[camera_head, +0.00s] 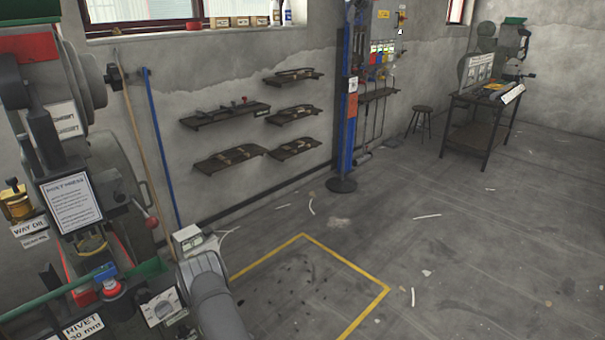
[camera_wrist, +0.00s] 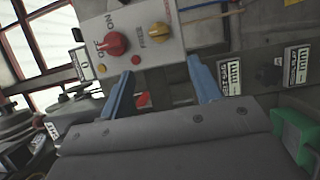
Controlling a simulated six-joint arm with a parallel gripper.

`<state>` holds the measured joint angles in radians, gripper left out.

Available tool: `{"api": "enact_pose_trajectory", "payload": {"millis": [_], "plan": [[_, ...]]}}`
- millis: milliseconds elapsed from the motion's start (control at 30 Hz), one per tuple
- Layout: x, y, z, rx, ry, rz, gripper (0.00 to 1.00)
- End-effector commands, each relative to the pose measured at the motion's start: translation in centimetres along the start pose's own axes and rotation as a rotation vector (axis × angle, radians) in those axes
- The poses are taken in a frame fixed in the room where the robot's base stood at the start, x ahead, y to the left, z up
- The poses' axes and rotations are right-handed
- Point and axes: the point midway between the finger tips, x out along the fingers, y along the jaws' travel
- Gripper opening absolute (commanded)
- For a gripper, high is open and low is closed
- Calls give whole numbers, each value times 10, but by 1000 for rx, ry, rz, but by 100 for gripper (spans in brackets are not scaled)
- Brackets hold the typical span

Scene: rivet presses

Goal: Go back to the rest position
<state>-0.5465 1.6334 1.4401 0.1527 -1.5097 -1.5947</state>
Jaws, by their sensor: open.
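In the wrist view, my gripper (camera_wrist: 161,68) is open, its two blue fingers apart with nothing held between them. Beyond the fingers is a light control panel (camera_wrist: 150,42) with a red OFF/ON knob (camera_wrist: 113,43) and a yellow knob (camera_wrist: 159,31) marked FEED. I cannot tell whether the fingertips touch the panel. In the head view, my grey arm (camera_head: 213,305) rises at the bottom left, close to the rivet press (camera_head: 118,165). My fingers cannot be made out there.
The press carries a printed sign (camera_head: 71,203) and a RIVET label (camera_head: 83,327). Wall shelves (camera_head: 225,113), a blue post (camera_head: 347,110), a stool (camera_head: 421,120) and a second machine on a bench (camera_head: 487,100) stand farther back. The floor inside the yellow outline (camera_head: 372,304) is clear apart from small debris.

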Motion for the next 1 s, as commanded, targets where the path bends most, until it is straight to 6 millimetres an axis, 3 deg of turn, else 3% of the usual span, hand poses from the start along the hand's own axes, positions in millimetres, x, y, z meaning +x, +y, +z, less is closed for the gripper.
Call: {"api": "enact_pose_trajectory", "payload": {"millis": [300, 667, 1000], "plan": [[66, 1, 1, 0, -2, 3, 58], [130, 1, 1, 1, -1, 2, 58], [127, 6, 2, 281, -3, -116, 58]]}}
